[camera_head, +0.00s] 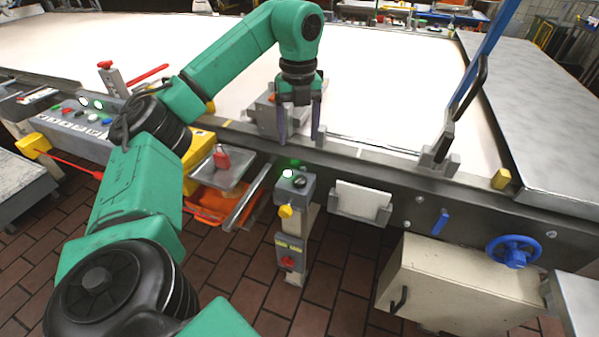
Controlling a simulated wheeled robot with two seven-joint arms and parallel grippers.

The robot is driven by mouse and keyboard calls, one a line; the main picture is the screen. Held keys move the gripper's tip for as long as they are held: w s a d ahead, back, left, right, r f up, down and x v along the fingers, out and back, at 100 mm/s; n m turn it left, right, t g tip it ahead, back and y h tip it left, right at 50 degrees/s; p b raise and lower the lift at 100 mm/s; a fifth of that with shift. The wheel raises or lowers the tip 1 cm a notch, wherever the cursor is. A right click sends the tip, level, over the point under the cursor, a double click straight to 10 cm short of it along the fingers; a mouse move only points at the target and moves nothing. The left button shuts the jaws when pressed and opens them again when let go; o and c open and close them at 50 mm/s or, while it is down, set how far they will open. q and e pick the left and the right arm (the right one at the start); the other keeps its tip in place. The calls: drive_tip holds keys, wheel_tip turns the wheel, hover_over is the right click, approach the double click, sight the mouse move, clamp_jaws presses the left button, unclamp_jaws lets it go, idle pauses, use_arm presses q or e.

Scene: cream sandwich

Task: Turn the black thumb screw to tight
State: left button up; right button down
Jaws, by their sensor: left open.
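My left gripper (300,132) points down at the near edge of the white work surface. Its two dark fingers are apart, with a visible gap between them. A grey metal block (264,113) stands on the edge rail, beside and partly behind the fingers. I cannot clearly pick out the black thumb screw; it may be hidden by the gripper or too small to tell. A small black knob (300,182) sits on a grey control box (305,196) below the gripper, but I cannot tell that it is the screw. My right gripper is not in view.
A lit button panel (75,120) is at the left, with red levers near it. A blue bar with a black handle (470,90) rises at the right. A blue handwheel (514,250) and a cream cabinet (450,285) are at lower right. The white surface (400,75) behind is mostly clear.

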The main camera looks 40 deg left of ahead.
sight(300, 178)
use_arm(q)
wheel_tip(300, 178, down, 13)
drive_tip(key=shift+w+f, duration=0.1)
drive_tip(key=shift+w, duration=0.05)
drive_tip(key=shift+d, duration=0.1)
clamp_jaws()
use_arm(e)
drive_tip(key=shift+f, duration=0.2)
